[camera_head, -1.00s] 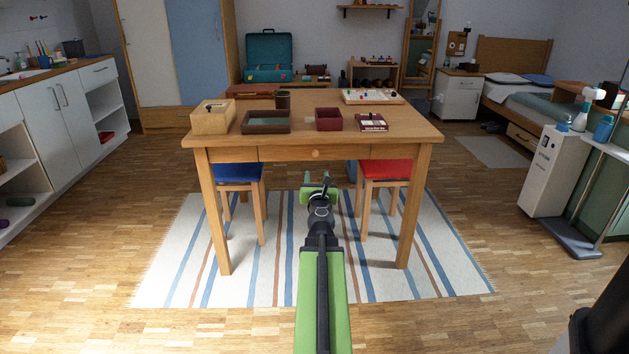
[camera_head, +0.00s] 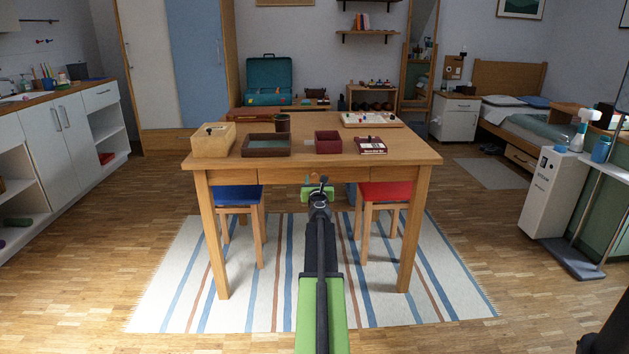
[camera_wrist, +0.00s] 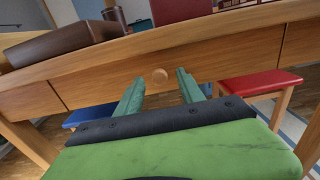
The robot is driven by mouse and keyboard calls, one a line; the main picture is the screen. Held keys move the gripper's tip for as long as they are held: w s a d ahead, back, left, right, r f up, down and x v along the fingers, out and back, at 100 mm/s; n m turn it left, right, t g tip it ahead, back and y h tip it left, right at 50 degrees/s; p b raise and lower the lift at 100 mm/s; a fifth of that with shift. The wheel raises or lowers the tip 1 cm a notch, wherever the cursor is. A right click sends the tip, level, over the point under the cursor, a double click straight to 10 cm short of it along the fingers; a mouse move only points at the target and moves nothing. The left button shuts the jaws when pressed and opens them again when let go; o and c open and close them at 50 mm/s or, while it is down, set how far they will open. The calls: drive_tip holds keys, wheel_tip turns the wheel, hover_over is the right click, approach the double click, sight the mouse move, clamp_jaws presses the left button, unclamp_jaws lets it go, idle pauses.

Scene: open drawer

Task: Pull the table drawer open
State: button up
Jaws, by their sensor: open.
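The wooden table (camera_head: 400,158) stands in front of me. Its drawer (camera_head: 285,175) is shut, its front level with the apron; the front also shows in the wrist view (camera_wrist: 90,86). The round wooden knob (camera_wrist: 160,76) sits in the middle of the drawer front. In the wrist view my gripper (camera_wrist: 159,75) is open, with one green finger on each side of the knob's position in the picture. The fingertips point at the drawer front; I cannot tell whether they reach around the knob. In the head view my gripper (camera_head: 318,182) covers the knob.
A blue stool (camera_head: 238,195) and a red stool (camera_head: 384,192) stand under the table. The floor before it is clear.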

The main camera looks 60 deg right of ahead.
drive_tip(key=shift+w+d, duration=0.45)
drive_tip(key=shift+d, duration=0.1)
drive_tip(key=c, duration=1)
drive_tip(key=shift+s, duration=0.15)
idle(0.3)
